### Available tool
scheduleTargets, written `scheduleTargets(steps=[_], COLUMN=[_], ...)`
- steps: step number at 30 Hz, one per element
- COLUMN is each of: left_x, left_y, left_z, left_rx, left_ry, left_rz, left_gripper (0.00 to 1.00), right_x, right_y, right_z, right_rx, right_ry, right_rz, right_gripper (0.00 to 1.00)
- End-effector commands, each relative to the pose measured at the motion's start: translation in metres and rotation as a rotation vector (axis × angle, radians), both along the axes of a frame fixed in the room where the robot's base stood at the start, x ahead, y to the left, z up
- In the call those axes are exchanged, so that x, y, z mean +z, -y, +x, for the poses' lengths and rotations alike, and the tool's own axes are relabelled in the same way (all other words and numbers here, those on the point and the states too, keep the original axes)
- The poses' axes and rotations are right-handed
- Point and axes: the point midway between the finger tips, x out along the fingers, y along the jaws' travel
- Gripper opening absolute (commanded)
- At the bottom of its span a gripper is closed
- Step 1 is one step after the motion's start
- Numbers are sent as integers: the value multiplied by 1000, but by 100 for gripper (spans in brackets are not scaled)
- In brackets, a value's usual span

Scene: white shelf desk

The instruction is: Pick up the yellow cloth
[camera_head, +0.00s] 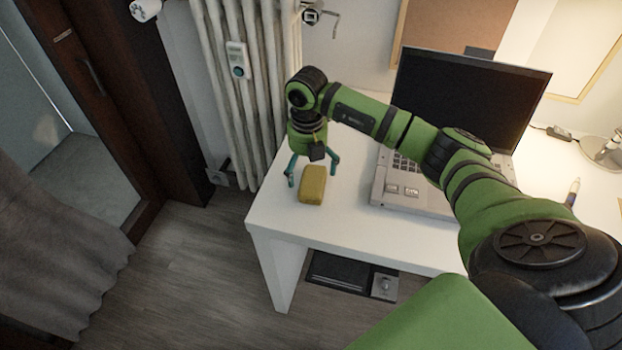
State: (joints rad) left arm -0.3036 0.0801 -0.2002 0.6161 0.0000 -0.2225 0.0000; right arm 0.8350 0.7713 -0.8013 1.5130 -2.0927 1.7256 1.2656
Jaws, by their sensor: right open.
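The yellow cloth (312,184) looks like a small, thick rounded block. It lies on the white desk (345,223) near its left front corner. My right gripper (312,180) is open and points down at the desk, just behind the cloth. One teal finger shows to the left of the cloth and the other to its upper right. Nothing is seen held in it. Whether the fingers touch the cloth or the desk cannot be told. My left gripper is not in view.
An open laptop (410,205) stands right of the cloth, with my right arm passing in front of it. A pen (572,192) and a lamp base (604,152) are at the far right. A white radiator (249,125) stands left of the desk. The desk's left edge is close to the cloth.

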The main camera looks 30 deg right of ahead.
Motion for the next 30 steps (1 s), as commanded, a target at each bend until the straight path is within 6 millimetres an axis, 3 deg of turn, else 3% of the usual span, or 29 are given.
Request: scheduleTargets(steps=[3,6,16,19,20,30], left_x=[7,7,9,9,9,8], left_y=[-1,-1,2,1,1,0], left_z=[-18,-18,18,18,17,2], left_rx=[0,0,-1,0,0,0], left_ry=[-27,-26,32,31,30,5], left_rz=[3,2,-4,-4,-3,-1], left_gripper=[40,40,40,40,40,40], right_x=[-19,-33,-41,-41,-41,-41], right_y=[-2,-2,-2,-2,-2,-2], right_z=[-3,-2,-2,-2,-2,-2], right_rx=[2,2,4,4,4,4], right_ry=[-5,-3,1,1,1,0], right_rz=[2,1,3,3,3,3], right_gripper=[100,100,100,60,52,52])
